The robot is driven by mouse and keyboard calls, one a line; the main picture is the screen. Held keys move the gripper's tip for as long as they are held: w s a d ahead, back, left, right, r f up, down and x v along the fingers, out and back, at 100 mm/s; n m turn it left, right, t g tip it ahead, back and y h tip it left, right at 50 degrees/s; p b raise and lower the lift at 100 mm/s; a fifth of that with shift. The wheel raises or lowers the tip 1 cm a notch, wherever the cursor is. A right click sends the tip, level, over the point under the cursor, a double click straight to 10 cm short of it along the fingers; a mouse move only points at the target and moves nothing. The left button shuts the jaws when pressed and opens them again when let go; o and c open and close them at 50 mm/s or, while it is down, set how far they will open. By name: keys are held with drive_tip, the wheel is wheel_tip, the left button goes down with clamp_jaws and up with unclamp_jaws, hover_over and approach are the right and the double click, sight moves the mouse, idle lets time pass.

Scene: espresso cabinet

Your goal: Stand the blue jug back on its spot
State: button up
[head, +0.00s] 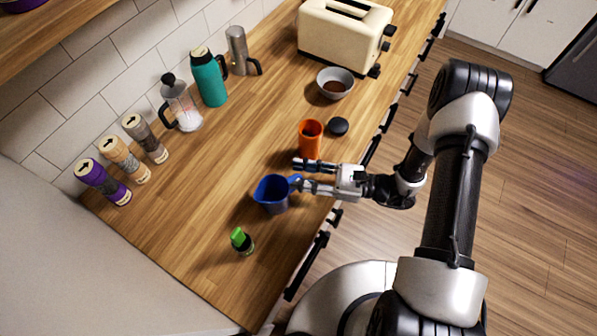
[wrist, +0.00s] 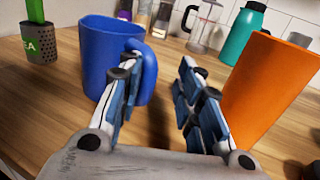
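The blue jug (head: 272,194) stands upright on the wooden counter, near its front edge. In the wrist view the jug (wrist: 104,58) is at the left, with its handle (wrist: 149,72) turned toward my gripper. My gripper (head: 302,175) is open at the handle side of the jug. In the wrist view my gripper (wrist: 155,85) has a clear gap between its fingers, with nothing held. The left finger overlaps part of the handle; I cannot tell whether they touch. No marked spot for the jug can be made out.
An orange cup (head: 310,138) stands close beside my gripper, opposite the jug. A black round object (head: 338,126) and a grey bowl (head: 335,83) lie beyond it. A small green-topped item (head: 242,241) stands near the jug. Bottles and a French press (head: 182,106) line the wall; mid-counter is clear.

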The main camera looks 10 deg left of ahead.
drive_tip(key=d, duration=1.1)
drive_tip(key=s+d+r+n+t+h, duration=0.1)
drive_tip(key=s+r+n+h, duration=0.3)
drive_tip(key=r, duration=0.5)
drive_tip(key=s+d+r+n+t+h, duration=0.1)
drive_tip(key=s+d+r+n+h, duration=0.3)
drive_tip(key=r+n+h, duration=0.4)
drive_tip(key=s+d+r+n+t+h, duration=0.2)
drive_tip(key=s+r+n+h, duration=0.3)
drive_tip(key=r, duration=0.6)
drive_tip(key=shift+s+d+n+h+p, duration=0.15)
drive_tip(key=shift+d+n+h+p, duration=0.3)
drive_tip(key=shift+n, duration=0.25)
wheel_tip(320, 180, down, 2)
drive_tip(key=b, duration=0.2)
drive_tip(key=shift+f+b, duration=0.25)
drive_tip(key=shift+b, duration=0.05)
